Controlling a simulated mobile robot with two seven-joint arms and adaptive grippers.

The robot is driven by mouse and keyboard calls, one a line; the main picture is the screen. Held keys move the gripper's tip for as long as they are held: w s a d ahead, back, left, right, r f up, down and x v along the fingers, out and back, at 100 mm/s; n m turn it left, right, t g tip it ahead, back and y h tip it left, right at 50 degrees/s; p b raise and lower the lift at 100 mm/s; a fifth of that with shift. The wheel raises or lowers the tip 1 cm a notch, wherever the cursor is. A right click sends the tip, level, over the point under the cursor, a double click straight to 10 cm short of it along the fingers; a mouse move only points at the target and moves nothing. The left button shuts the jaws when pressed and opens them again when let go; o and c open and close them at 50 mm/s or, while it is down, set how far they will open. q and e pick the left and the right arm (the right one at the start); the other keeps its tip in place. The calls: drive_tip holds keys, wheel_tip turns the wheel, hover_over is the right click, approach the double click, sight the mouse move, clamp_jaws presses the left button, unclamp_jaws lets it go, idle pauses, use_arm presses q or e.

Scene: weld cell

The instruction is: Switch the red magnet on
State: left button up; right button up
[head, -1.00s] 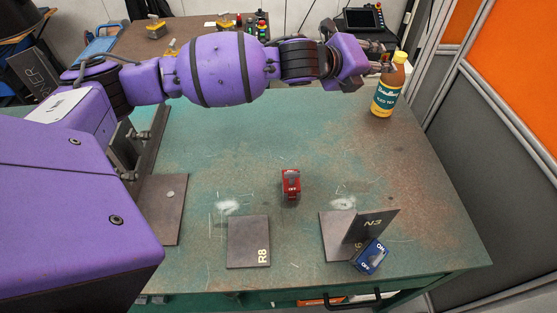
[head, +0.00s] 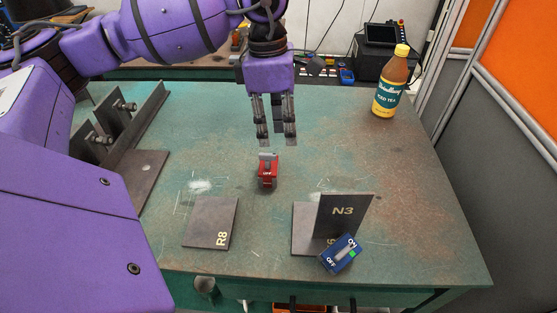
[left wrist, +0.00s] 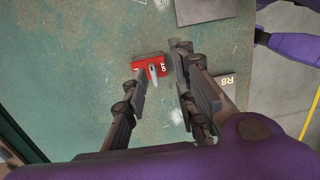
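The red magnet (head: 268,173) sits on the green table, apart from the plates, with an OFF label on its near face. A grey lever shows on it in the left wrist view, where the red magnet (left wrist: 149,68) lies beyond my fingertips. My left gripper (head: 276,141) points down just behind the red magnet. Its two fingers are apart with nothing between them, and it also shows open in the left wrist view (left wrist: 158,58). I see no contact between fingers and magnet. My right gripper is not in view.
A blue magnet (head: 337,258) leans by the upright N3 plate (head: 342,216) at the front. Plate R8 (head: 209,224) lies flat at front left. A bottle (head: 391,85) stands at back right. Steel angle pieces (head: 120,125) stand at left. The right table surface is clear.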

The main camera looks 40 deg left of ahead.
sight(267, 154)
use_arm(q)
drive_tip(key=shift+a+y, duration=0.5)
drive_tip(key=shift+a, duration=0.5)
drive_tip(key=shift+s+a+f+n, duration=0.1)
drive_tip(key=shift+a+f+n, duration=0.1)
drive_tip(key=shift+a+n, duration=0.15)
wheel_tip(267, 154, down, 7)
drive_tip(key=shift+f, duration=0.2)
